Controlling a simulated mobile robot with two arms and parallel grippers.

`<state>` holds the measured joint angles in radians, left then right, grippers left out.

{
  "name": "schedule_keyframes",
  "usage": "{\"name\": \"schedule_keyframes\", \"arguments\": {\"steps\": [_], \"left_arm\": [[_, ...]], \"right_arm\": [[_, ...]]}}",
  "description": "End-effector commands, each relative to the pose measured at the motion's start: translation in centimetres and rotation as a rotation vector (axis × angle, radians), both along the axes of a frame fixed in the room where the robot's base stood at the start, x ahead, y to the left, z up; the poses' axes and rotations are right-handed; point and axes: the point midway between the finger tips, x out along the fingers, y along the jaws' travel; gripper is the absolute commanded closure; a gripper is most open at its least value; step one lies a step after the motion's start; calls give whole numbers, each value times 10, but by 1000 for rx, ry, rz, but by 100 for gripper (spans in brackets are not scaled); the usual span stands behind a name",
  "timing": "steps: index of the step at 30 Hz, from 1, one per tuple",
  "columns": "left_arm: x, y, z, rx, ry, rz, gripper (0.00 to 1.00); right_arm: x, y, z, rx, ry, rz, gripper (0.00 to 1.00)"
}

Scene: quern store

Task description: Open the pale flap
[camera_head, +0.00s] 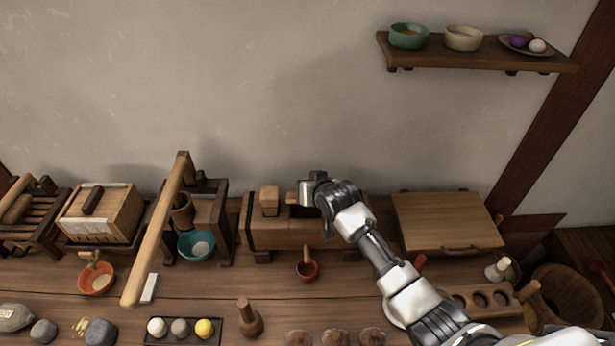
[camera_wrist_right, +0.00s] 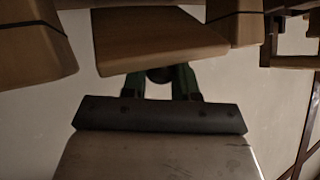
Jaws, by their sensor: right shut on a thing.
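A pale wooden board (camera_head: 448,220) with a handle on its front edge lies closed and nearly flat at the right; it looks most like the pale flap. My right gripper (camera_head: 312,192) is away to its left, over a long wooden box (camera_head: 280,234) with a dark band. In the right wrist view the right gripper (camera_wrist_right: 160,76) is shut on a wooden piece (camera_wrist_right: 150,40), between banded wooden parts. The gripper hides most of that piece in the head view. My left gripper is not in view.
A wooden block (camera_head: 269,200) stands on the box. A teal bowl (camera_head: 197,245) and a long sloping beam (camera_head: 157,235) are to the left. A holed rack (camera_head: 482,298) is below the board.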

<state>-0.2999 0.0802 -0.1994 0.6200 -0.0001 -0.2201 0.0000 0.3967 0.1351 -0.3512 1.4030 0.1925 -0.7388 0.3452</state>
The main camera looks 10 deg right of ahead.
Motion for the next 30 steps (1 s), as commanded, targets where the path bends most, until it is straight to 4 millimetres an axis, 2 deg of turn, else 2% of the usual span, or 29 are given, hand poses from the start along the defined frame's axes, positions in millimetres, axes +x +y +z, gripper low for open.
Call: {"name": "schedule_keyframes", "arguments": {"steps": [1,3,7,11,16,30], "left_arm": [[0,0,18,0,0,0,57],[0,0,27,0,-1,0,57],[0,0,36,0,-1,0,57],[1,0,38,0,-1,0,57],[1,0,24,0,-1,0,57],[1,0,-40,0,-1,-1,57]], "right_arm": [[5,-1,13,8,45,-1,100],[11,-2,14,21,109,0,100],[21,-4,15,45,230,0,100],[33,-6,15,72,349,0,100],[46,-8,12,106,508,1,100],[69,-13,6,167,809,2,100]]}}
